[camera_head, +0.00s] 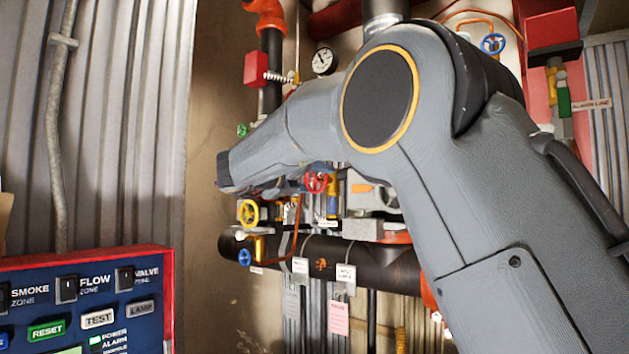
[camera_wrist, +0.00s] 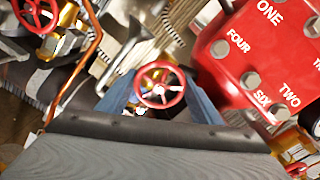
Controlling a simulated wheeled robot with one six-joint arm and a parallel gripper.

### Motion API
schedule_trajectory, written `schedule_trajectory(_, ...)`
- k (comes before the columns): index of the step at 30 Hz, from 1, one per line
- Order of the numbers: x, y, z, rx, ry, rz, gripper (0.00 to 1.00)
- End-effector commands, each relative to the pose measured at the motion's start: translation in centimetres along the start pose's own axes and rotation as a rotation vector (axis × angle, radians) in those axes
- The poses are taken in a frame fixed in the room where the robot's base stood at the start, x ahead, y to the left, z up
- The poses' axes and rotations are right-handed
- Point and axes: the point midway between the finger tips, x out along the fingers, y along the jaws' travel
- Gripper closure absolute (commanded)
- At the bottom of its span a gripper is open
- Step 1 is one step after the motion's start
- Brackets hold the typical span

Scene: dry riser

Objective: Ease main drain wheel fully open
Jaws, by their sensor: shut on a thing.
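A red handwheel with spokes (camera_wrist: 160,84) sits in the middle of the wrist view, between the two blue-grey fingers of my gripper (camera_wrist: 160,98). The fingers are closed on its rim from both sides. No label on this wheel can be read, so I cannot tell by name that it is the main drain wheel. In the head view my arm covers the gripper. A red wheel (camera_head: 316,182) shows there just below the arm; I cannot tell if it is the held one.
A second red wheel (camera_wrist: 36,12) and a bolted red housing (camera_wrist: 250,60) flank the gripper. A yellow wheel (camera_head: 248,213) and a blue wheel (camera_head: 244,257) sit near the dark pipe (camera_head: 380,265). A control panel (camera_head: 85,300) stands at lower left.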

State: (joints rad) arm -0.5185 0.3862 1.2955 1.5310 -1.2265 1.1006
Motion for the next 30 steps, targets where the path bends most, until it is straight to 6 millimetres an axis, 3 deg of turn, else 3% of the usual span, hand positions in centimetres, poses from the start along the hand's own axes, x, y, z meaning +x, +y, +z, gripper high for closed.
schedule_trajectory(12, -0.01, 0.00, 0.05, -0.205, -0.001, 0.000, 0.63)
schedule_trajectory(29, -0.01, 0.04, 0.04, -0.237, -0.001, 0.000, 0.63)
schedule_trajectory(30, -0.01, 0.04, 0.04, -0.237, -0.001, 0.000, 0.34)
